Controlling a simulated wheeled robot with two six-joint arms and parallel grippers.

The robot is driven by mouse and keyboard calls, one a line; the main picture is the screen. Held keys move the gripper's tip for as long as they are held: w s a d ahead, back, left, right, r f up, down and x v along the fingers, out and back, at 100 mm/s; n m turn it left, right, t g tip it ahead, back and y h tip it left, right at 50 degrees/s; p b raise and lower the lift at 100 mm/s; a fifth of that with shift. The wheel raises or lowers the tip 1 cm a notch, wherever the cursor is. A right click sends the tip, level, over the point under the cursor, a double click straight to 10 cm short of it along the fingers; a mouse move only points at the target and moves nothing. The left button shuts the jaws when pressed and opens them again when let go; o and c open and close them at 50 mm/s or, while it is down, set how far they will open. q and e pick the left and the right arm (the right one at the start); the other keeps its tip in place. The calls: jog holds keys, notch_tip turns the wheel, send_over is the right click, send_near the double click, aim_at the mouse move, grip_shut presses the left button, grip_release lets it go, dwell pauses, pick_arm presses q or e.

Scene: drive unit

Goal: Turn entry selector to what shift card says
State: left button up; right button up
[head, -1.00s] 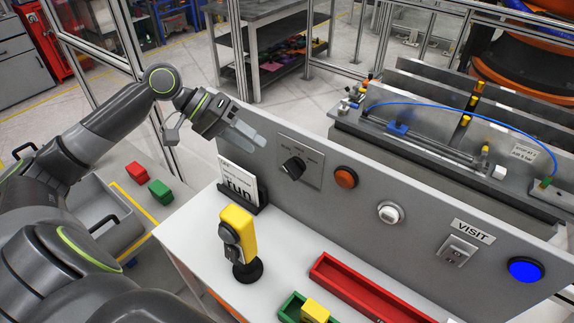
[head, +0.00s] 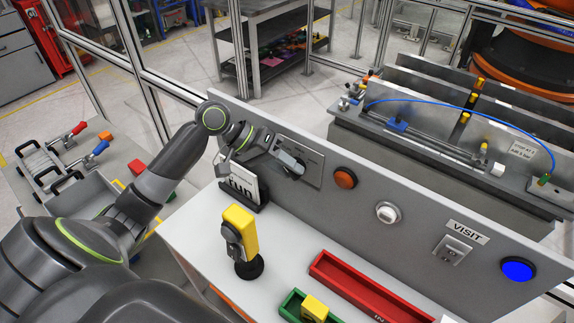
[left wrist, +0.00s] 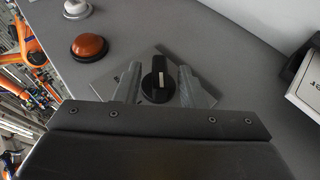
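The entry selector is a black rotary knob (left wrist: 158,80) with a white pointer line, on a grey plate (head: 312,160) on the upright panel. My left gripper (head: 292,165) is at the knob in the head view and mostly covers it. In the left wrist view its two fingers (left wrist: 157,86) stand apart, one on each side of the knob, with gaps showing, so it is open. The shift card (head: 242,183) stands in a black holder left of the selector. It shows large dark print, partly hidden by my arm and too small to read surely. My right gripper is not in view.
On the panel are an orange button (head: 345,178), a white button (head: 388,212), a VISIT switch (head: 453,250) and a blue button (head: 518,270). A yellow device (head: 240,232) stands on the white table before the card. Red (head: 360,285) and green trays lie in front.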

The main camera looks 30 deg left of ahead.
pick_arm(q)
jog(key=shift+d+f, duration=0.1)
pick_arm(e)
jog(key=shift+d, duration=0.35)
pick_arm(q)
grip_shut()
jog(key=shift+h+p, duration=0.45)
jog(key=shift+h, duration=0.15)
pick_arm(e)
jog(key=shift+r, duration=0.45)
pick_arm(q)
grip_release()
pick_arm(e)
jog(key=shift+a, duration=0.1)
pick_arm(q)
jog(key=shift+a, duration=0.2)
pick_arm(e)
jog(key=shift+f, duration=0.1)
